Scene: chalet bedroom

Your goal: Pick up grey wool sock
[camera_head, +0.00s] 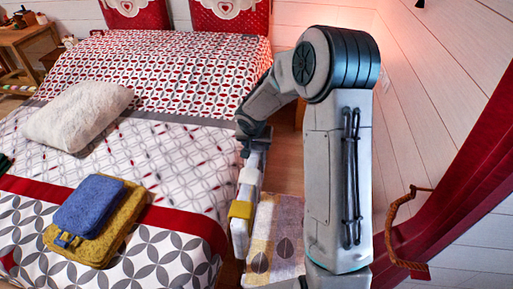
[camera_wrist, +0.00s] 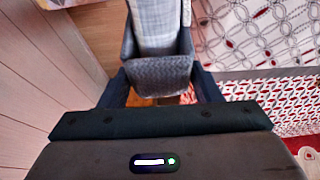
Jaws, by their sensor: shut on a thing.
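In the wrist view, my gripper (camera_wrist: 162,92) has its two dark fingers on either side of a grey, woven-looking thing, the grey wool sock (camera_wrist: 158,72). The gripper is shut on it. A paler grey checked part extends from it toward the top of the picture. In the head view, my arm reaches down in the gap between bed and wall. A pale piece with a yellow band (camera_head: 240,210) shows at its lower end; I cannot tell the sock apart there.
The bed (camera_head: 150,140) fills the left, with a white cushion (camera_head: 78,115), a blue folded cloth (camera_head: 88,204) and a mustard one (camera_head: 110,240) on it. A patterned rug (camera_head: 278,235) lies on the floor beside it. A white plank wall (camera_head: 425,100) and a red curtain (camera_head: 460,200) bound the right.

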